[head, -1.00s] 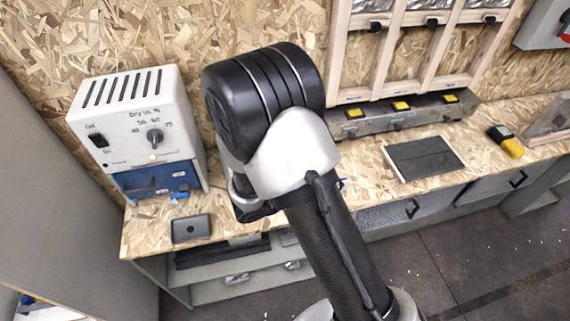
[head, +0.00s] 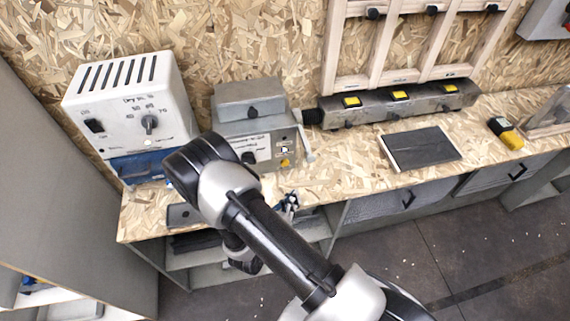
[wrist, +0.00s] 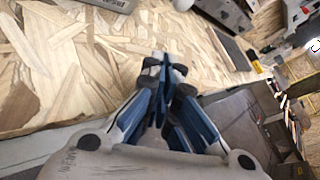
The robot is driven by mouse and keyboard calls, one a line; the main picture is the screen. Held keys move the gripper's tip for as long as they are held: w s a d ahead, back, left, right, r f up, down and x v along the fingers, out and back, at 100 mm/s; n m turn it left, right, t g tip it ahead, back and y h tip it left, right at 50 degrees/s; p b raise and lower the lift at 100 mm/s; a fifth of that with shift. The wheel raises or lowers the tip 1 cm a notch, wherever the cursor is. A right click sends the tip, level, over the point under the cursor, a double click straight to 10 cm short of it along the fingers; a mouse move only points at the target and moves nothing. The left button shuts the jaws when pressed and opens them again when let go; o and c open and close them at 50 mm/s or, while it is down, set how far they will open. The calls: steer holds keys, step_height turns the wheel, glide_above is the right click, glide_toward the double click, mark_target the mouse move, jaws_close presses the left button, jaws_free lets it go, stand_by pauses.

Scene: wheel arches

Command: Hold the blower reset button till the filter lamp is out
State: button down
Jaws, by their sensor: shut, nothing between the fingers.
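The grey blower box (head: 262,128) stands on the bench against the chipboard wall. Its front bears a printed label, a dark knob, a small white-and-black fitting (head: 284,149) and a small yellow round part (head: 285,162). I cannot tell which of these is the reset button or the filter lamp, or whether the lamp is lit. My gripper (head: 290,202) is shut and empty, at the bench's front edge, below and apart from the box front. Its blue fingers (wrist: 165,70) are together in the wrist view, with chipboard behind them.
A white dial unit (head: 130,105) stands left of the blower. A grey rail with yellow switches (head: 400,104) lies to its right. A dark flat panel (head: 425,148) and a yellow-black tool (head: 506,133) lie farther right.

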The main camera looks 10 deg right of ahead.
mark_target(285, 163)
steer(key=w+b, duration=0.1)
steer(key=w, duration=0.6)
steer(key=shift+w+b, duration=0.4)
steer(key=shift+w, duration=0.5)
stand_by(0.8)
steer(key=shift+w+b, duration=0.4)
steer(key=shift+w, duration=0.5)
stand_by(1.4)
steer(key=shift+s, duration=0.95)
